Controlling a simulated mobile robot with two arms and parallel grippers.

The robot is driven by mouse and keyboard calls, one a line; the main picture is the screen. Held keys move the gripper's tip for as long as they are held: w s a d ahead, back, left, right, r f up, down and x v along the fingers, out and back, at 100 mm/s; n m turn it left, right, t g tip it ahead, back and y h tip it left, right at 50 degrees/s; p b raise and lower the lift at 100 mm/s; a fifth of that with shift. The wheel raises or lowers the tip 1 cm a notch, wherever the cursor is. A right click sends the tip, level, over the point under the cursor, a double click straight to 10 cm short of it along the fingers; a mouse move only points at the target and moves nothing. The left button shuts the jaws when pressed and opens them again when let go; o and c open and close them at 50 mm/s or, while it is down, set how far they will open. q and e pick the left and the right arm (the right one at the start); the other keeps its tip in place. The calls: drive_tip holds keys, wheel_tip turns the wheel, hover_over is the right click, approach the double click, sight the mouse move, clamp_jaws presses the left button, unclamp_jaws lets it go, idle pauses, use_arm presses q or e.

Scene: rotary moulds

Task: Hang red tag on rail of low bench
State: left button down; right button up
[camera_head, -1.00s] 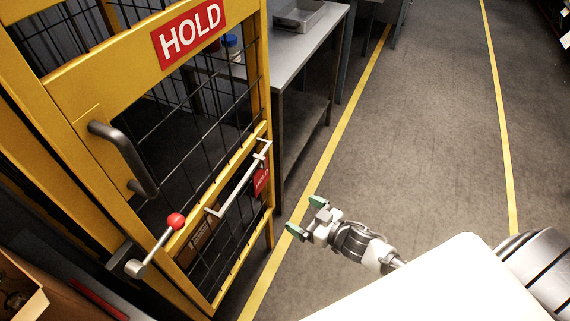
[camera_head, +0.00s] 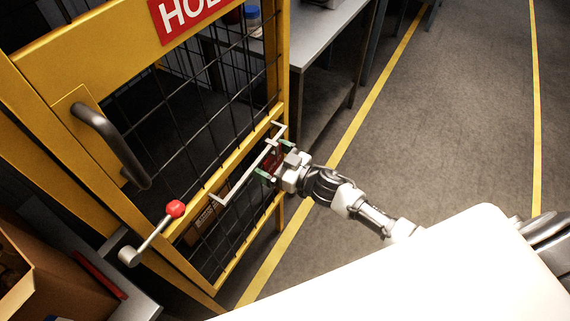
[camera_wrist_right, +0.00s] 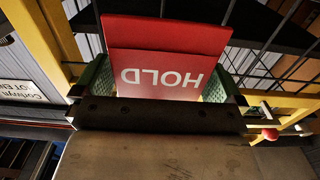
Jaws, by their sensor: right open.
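The red tag (camera_head: 273,161) hangs at the far end of a silver rail (camera_head: 240,175) on the yellow mesh door. In the right wrist view the tag (camera_wrist_right: 160,78) shows upside-down white HOLD lettering. My right gripper (camera_head: 275,160) is open, its green-padded fingers on either side of the tag. It also shows in the right wrist view (camera_wrist_right: 162,92), with the tag between the fingers; contact cannot be told. My left gripper is not in view. I cannot tell which bench is the low one.
A grey bench (camera_head: 322,45) stands behind the door. The door (camera_head: 60,60) has a dark handle (camera_head: 112,145) and a red-knobbed lever (camera_head: 158,232). A cardboard box (camera_head: 60,275) is at lower left. The floor (camera_head: 450,110) to the right is clear.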

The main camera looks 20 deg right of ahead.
drive_tip(key=shift+w+a, duration=0.35)
drive_tip(key=shift+w, duration=0.1)
drive_tip(key=c, duration=0.8)
drive_tip(key=shift+o, duration=0.2)
drive_tip(key=shift+r, duration=0.15)
drive_tip(key=shift+r+p, duration=0.65)
drive_tip(key=shift+p, duration=0.25)
